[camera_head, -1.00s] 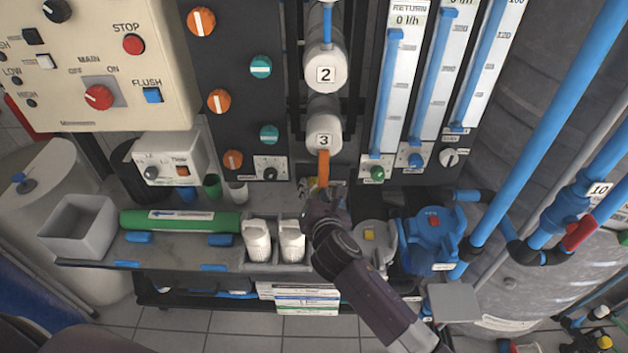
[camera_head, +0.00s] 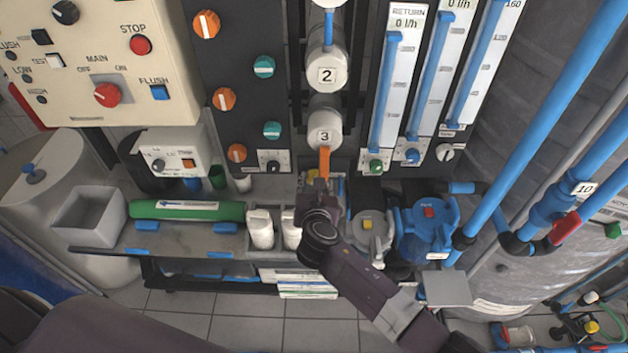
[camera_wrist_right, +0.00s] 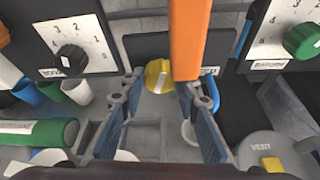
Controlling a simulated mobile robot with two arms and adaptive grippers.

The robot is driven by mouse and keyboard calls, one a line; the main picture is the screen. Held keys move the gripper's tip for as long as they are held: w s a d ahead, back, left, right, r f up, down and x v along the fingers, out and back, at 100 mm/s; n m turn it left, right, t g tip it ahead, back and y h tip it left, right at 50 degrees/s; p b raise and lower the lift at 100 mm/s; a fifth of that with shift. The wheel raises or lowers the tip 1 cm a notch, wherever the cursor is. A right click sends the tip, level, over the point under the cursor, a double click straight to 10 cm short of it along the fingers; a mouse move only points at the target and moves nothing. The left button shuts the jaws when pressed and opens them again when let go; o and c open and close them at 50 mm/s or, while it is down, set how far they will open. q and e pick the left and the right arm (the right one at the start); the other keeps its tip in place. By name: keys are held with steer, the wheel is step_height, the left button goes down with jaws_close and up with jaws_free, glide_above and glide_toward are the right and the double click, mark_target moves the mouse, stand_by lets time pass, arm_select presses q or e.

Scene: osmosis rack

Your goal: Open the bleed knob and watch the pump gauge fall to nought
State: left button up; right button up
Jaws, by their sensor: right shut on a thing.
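The bleed knob is yellow with a pale bar across its face. In the right wrist view the bleed knob (camera_wrist_right: 158,76) sits on a dark panel, beside a label ending in "ED". My right gripper (camera_wrist_right: 160,84) has a finger on each side of it and is shut on it. In the head view my right gripper (camera_head: 322,186) reaches the panel below the column marked 3; the knob (camera_head: 311,176) shows only partly there. No pump gauge can be made out. My left gripper is not in view.
An orange pipe (camera_wrist_right: 190,40) comes down close beside the right finger. A black knob (camera_wrist_right: 71,59) and a green knob (camera_wrist_right: 302,41) flank the bleed knob. White bottles (camera_head: 260,229), a green cylinder (camera_head: 188,211) and a blue housing (camera_head: 428,228) stand near my right arm.

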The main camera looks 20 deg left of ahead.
steer(key=o, duration=1.2)
steer(key=shift+c, duration=0.2)
steer(key=v, duration=1.2)
steer(key=shift+d, duration=0.1)
steer(key=w+d+r+p, duration=0.1)
steer(key=d+r+p, duration=0.2)
steer(key=r+p, duration=0.4)
steer(key=p, duration=0.2)
steer(key=shift+d+p, duration=0.35)
steer(key=shift+d, duration=0.05)
